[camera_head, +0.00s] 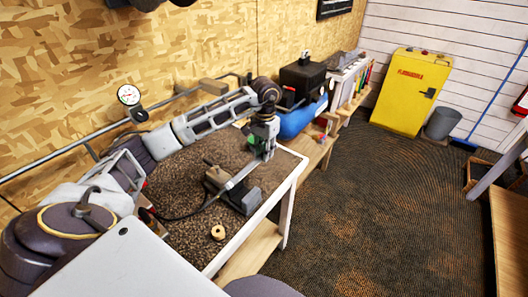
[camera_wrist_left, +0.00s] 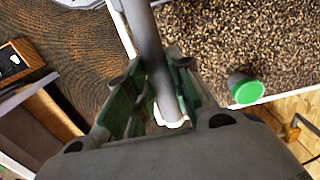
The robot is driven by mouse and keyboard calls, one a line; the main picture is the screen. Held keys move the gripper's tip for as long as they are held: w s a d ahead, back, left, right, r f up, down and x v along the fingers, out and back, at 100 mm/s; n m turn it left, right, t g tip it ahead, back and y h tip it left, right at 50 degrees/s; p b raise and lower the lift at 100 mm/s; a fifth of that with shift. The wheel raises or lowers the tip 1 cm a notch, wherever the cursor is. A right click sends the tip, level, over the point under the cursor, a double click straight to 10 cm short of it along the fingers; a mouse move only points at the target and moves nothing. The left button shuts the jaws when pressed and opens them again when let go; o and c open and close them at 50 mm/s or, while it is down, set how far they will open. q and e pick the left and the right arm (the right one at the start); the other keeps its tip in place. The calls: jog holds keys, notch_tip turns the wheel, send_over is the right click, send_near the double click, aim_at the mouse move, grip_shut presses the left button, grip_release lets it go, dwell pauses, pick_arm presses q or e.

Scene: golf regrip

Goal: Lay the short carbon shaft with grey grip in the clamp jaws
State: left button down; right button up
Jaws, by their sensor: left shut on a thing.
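My left gripper (camera_head: 264,154) is above the far right part of the carpet-topped bench, shut on the short shaft near the end of its grey grip (camera_head: 243,173). In the left wrist view, the grey grip (camera_wrist_left: 150,45) runs up between the green-padded fingers (camera_wrist_left: 155,95), with a pale end showing below them. In the head view, the shaft slants down left from the gripper across the dark clamp (camera_head: 240,197), its thin dark part continuing beyond. I cannot tell whether the shaft touches the jaws or hangs just above them. My right gripper is not in view.
A tape roll (camera_head: 217,232) lies on the bench near its front edge (camera_head: 256,222). A green-topped pot (camera_wrist_left: 245,88) stands by the bench edge. A black case (camera_head: 302,78) and blue tank (camera_head: 300,117) stand beyond. A yellow cabinet (camera_head: 412,88) is further back.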

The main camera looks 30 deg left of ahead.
pick_arm(q)
notch_tip(320, 180, down, 8)
jog(key=b, duration=0.6)
jog(key=shift+b, duration=0.3)
jog(key=shift+f+b, duration=0.65)
jog(key=shift+f, duration=0.5)
jog(key=shift+b, duration=0.3)
jog(key=shift+f, duration=0.1)
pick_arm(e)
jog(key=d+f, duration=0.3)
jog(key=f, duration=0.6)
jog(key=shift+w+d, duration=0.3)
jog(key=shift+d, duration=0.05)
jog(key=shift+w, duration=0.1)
